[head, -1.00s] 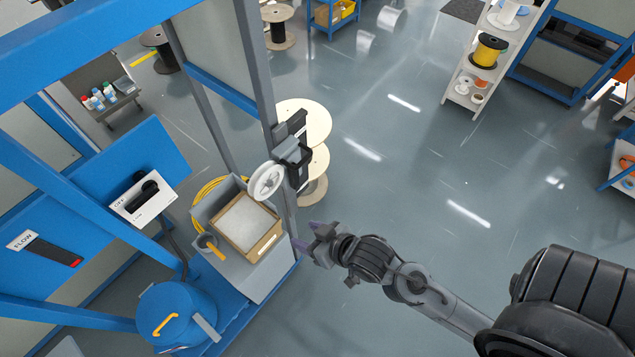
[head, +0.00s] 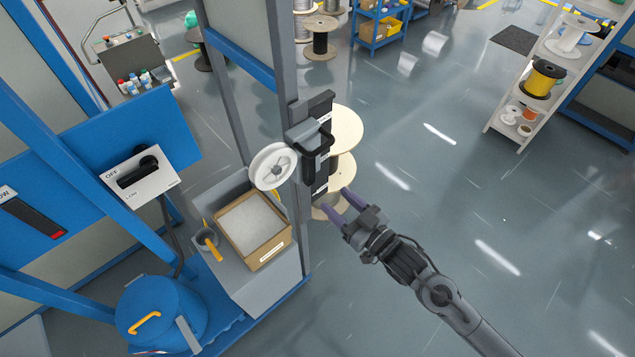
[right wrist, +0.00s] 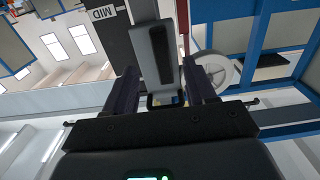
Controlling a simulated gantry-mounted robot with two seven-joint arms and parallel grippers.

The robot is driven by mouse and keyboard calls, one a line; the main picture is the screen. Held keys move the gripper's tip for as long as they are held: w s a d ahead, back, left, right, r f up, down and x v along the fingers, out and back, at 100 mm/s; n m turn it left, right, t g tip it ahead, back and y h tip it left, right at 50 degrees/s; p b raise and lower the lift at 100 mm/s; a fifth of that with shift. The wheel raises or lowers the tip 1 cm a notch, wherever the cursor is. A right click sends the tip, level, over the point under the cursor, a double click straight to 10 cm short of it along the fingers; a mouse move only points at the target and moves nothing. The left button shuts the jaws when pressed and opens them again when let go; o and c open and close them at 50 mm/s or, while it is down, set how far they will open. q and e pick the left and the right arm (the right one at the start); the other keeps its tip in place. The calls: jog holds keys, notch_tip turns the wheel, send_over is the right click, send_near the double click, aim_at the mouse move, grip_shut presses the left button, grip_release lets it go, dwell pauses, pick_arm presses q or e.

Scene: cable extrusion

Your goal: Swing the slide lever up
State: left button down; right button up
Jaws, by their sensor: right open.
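The slide lever (head: 318,148), a black loop-shaped handle with a grey block, sits on a dark upright plate (head: 321,108) fixed to the grey machine post. In the right wrist view the grey and black lever (right wrist: 163,60) lies in line with the gap between my fingers, beside the plate marked MID (right wrist: 108,25). My right gripper (head: 337,202) is open and empty, below and to the right of the lever in the head view, its purple fingers pointing at the post. It also shows in the right wrist view (right wrist: 163,88). My left gripper is out of view.
A white pulley wheel (head: 272,166) sits just left of the lever. Below it is an open cardboard box (head: 269,254) on a grey cabinet. Wooden spools (head: 344,128) stand behind the post.

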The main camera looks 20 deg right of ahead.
aim_at(312, 179)
jog(key=x, duration=0.8)
jog(key=shift+w+a+p, duration=0.1)
jog(key=shift+w+p, duration=0.15)
jog(key=shift+p, duration=0.15)
jog(key=shift+c, duration=0.3)
grip_shut()
